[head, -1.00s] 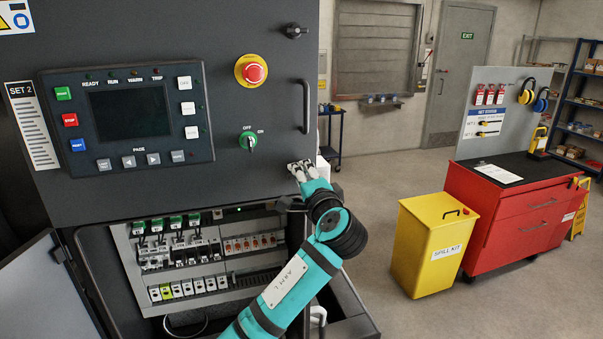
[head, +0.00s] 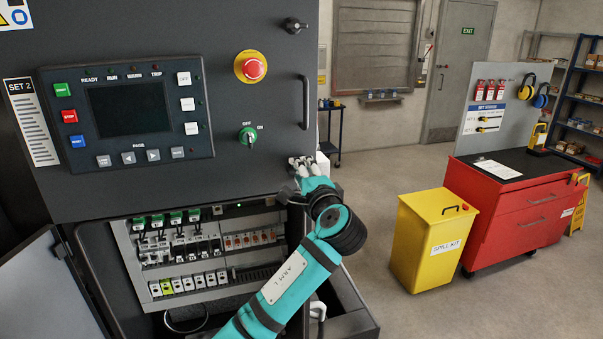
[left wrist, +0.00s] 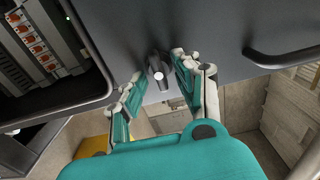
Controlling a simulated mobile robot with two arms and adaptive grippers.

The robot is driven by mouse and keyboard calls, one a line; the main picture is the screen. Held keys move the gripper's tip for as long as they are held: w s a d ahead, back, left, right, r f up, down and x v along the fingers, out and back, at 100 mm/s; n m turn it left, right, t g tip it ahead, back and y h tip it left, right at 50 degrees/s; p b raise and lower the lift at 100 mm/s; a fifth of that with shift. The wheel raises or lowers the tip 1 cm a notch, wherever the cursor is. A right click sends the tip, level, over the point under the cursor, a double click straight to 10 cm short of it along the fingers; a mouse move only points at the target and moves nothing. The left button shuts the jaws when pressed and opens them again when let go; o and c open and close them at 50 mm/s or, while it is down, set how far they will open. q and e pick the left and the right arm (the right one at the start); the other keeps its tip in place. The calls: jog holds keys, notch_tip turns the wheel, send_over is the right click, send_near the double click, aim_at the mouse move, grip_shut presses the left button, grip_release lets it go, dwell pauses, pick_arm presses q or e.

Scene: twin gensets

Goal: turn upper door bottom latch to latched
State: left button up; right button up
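The upper door (head: 230,185) is a dark grey panel and looks shut. Its bottom latch (left wrist: 158,72) is a small dark knob with a bright end, near the door's lower edge in the left wrist view. My left gripper (left wrist: 160,78) is open, with one finger on each side of the latch. A gap shows between the latch and the fingers. In the head view my left gripper (head: 301,163) is at the door's lower right corner and hides the latch. The door's top latch (head: 293,25) is a similar dark knob. My right gripper is not in view.
The door handle (head: 305,103) stands out above my gripper, and it also shows in the left wrist view (left wrist: 285,60). Below is an open bay with breakers (head: 180,245) and a lower door (head: 45,290) swung left. A yellow spill kit bin (head: 425,250) and red cabinet (head: 520,220) stand right.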

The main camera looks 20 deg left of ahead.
pick_arm(q)
jog(key=shift+o, duration=1)
jog(key=v, duration=1.2)
